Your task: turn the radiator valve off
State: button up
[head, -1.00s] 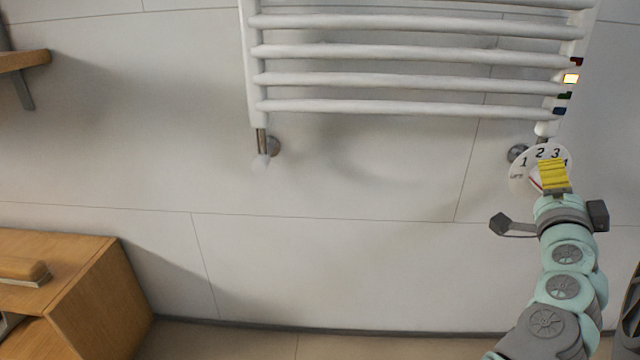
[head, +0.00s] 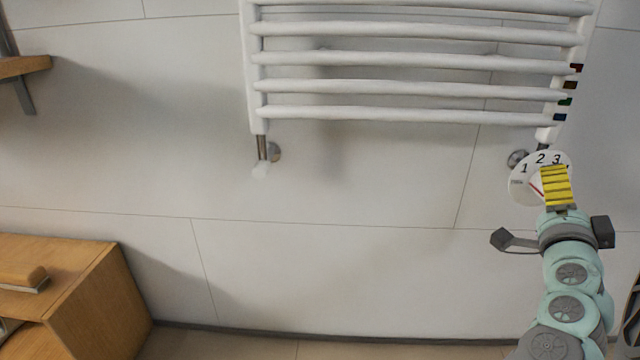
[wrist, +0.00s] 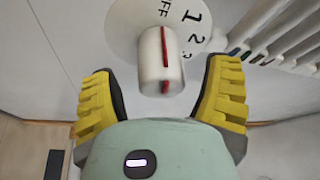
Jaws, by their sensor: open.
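The radiator valve has a round white dial (head: 519,191) at the lower right of the radiator, marked 1, 2, 3; the wrist view also shows part of OFF on the dial (wrist: 150,25). Its white knob (wrist: 160,62) carries a red stripe, which points up toward the dial between OFF and 1. My gripper (head: 554,172) is in front of the dial and covers part of it in the head view. In the wrist view its yellow fingers are spread wide. The knob lies just beyond and between them, with gaps on both sides.
The white towel radiator (head: 410,86) hangs above, with small coloured marks (head: 565,101) on its right post. A second pipe fitting (head: 266,155) is at its lower left. A wooden cabinet (head: 90,290) stands at the lower left. The wall between is clear.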

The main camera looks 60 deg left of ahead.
jog(key=v, duration=1)
jog(key=shift+s, duration=0.15)
